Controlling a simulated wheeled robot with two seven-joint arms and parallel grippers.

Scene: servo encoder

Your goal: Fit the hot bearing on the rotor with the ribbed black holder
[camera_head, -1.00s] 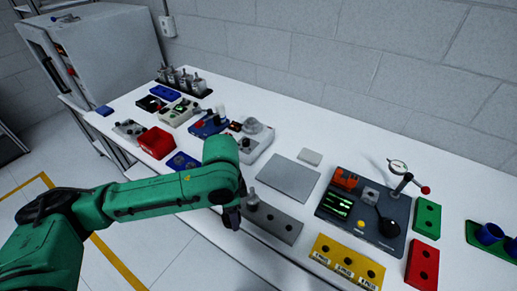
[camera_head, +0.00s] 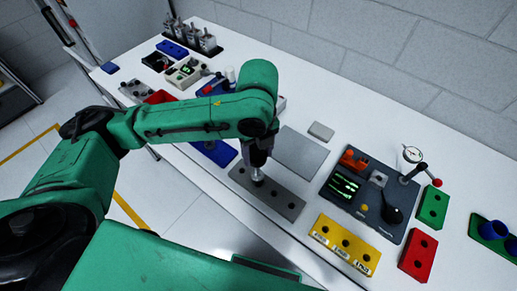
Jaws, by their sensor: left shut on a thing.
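My left gripper (camera_head: 257,163) points down over the left end of a grey block with several holes (camera_head: 285,205). It is shut on a small metal part (camera_head: 257,178) that stands upright at that end and looks like a rotor. The fingers and arm hide most of its top. I cannot tell whether the part still touches the block. I cannot make out the hot bearing. A black rounded piece (camera_head: 393,214) sits on the dark panel (camera_head: 348,213); I cannot tell whether it is the ribbed holder. My right gripper is not in view.
A flat grey plate (camera_head: 300,152) lies behind the block. A yellow block (camera_head: 345,244), a red block (camera_head: 418,255) and a green block (camera_head: 432,206) stand to the right. A dial gauge (camera_head: 412,155) rises behind the panel. Several devices crowd the left.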

